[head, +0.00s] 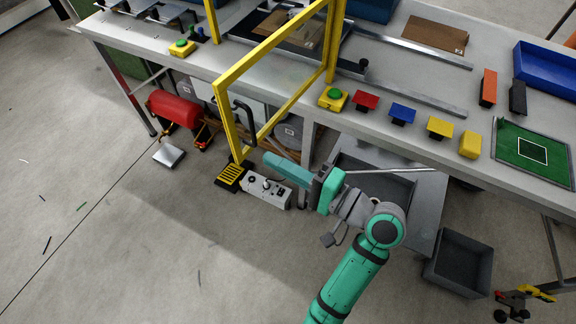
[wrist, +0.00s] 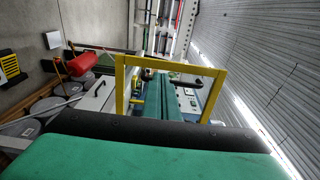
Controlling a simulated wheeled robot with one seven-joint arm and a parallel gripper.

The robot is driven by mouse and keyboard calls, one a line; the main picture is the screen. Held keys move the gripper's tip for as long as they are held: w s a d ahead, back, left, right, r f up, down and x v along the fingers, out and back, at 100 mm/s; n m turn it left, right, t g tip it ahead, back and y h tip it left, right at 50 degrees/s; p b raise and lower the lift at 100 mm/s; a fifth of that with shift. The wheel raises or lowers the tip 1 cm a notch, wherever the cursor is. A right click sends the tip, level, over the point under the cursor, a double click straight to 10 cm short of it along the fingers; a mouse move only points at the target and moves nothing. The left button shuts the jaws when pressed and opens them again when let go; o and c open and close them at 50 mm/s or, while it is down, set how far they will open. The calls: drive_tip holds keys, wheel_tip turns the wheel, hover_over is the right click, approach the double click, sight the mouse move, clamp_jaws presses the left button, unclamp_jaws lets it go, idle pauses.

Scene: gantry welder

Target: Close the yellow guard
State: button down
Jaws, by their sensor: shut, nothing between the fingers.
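The yellow guard (head: 236,118) is a square-cornered frame. In the head view it stands swung out from the bench, its near side hanging past the front edge over the floor. A black handle (head: 246,120) is on its near side. My gripper (head: 267,160) is shut and empty. It is in front of the bench, to the lower right of the handle, and appears apart from the guard.
The bench (head: 400,80) carries a green button (head: 332,97), several coloured blocks and a blue bin (head: 547,70). A grey control box (head: 267,190) and a red tank (head: 175,108) are low by the bench. A dark crate (head: 459,262) stands right.

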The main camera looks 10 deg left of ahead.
sight(234, 138)
drive_tip(key=x, duration=0.8)
drive_tip(key=shift+w+a, duration=0.1)
drive_tip(key=shift+a, duration=0.2)
drive_tip(key=shift+w+a, duration=0.1)
drive_tip(key=shift+w, duration=0.05)
